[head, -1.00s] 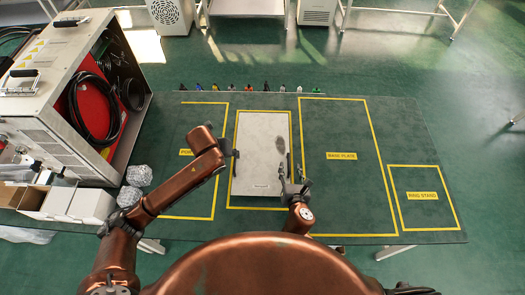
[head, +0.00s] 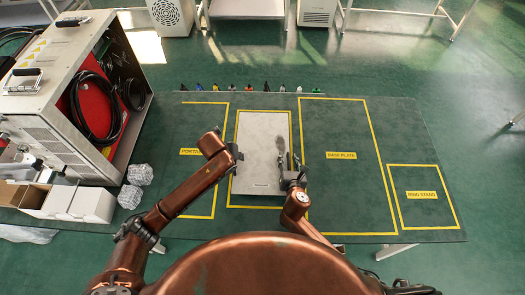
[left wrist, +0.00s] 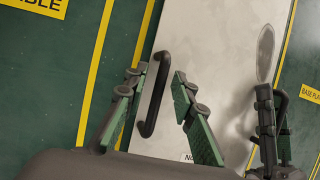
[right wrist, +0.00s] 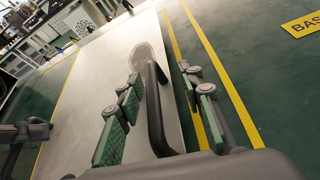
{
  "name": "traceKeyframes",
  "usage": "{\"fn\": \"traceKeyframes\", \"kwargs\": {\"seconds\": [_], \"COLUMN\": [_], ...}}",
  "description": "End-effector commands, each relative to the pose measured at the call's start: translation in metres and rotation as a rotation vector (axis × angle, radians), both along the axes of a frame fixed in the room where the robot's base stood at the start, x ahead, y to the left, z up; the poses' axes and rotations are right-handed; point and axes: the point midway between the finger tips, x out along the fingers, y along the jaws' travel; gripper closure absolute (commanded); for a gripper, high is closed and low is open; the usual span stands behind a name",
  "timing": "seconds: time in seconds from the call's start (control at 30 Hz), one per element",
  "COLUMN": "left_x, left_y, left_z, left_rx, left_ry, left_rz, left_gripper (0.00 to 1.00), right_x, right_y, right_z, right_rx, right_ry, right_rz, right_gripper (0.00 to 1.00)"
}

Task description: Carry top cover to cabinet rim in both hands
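The top cover (head: 262,155) is a flat pale grey panel lying inside a yellow outline on the green table. It has a black bar handle on each long side: the left handle (left wrist: 153,95) shows in the left wrist view, the right handle (right wrist: 157,110) in the right wrist view. My left gripper (left wrist: 158,85) is open, with its green-padded fingers on either side of the left handle. My right gripper (right wrist: 160,85) is open, with its fingers on either side of the right handle. The cabinet (head: 45,140) stands at the left, its rim partly out of clear view.
Black hoses and a red panel (head: 90,105) show inside the cabinet. White boxes (head: 80,204) and clear crumpled wrap (head: 138,175) lie before it. Several small coloured items line the table's far edge. The base plate area (head: 341,155) and ring stand area (head: 421,195) are bare.

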Motion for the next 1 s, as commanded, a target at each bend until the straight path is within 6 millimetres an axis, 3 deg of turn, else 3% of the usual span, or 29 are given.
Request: {"fn": "traceKeyframes", "kwargs": {"seconds": [0.3,0.47,1.0], "left_x": [0.0000,-0.0001,-0.0001], "left_y": [0.0002,0.0001,-0.0012], "left_z": [0.0001,0.0000,0.0003], "left_rx": [0.000,0.000,-0.002], "left_ry": [0.000,0.000,0.000], "left_rz": [0.000,0.000,-0.002], "left_gripper": [0.99,1.00,1.00], "right_x": [-0.0004,-0.0008,-0.0023], "right_y": [-0.0005,-0.0001,0.0025], "right_z": [-0.0007,-0.0016,-0.0041], "right_rx": [-0.001,-0.001,0.004], "right_ry": [0.001,0.003,0.007], "right_rz": [-0.002,0.000,0.004], "right_gripper": [0.89,1.00,1.00]}}
